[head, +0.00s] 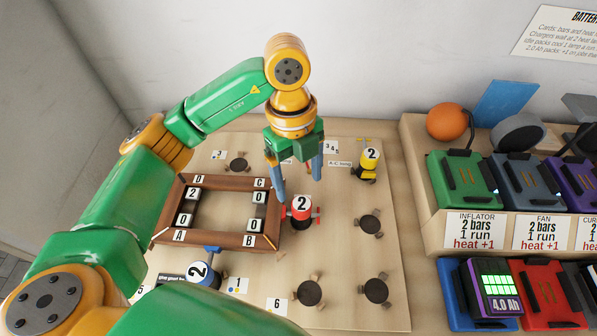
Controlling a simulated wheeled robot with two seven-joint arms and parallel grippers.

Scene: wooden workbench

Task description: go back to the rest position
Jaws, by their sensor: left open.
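My left gripper (297,180) is open, with its blue fingers pointing down above the board on the bench. It holds nothing. A red piece marked 2 (301,210) stands just below and beside the fingers, right of the wooden frame. I cannot tell whether a finger touches it. My left arm comes in from the left and covers part of the board's front left. My right gripper is not in view.
A wooden frame (215,239) with numbered blocks lies on the board (345,290). A yellow piece (369,165) and a blue piece (200,272) stand nearby. Several dark round stands are at the right. Battery chargers (462,180) and an orange ball (447,121) fill the right side.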

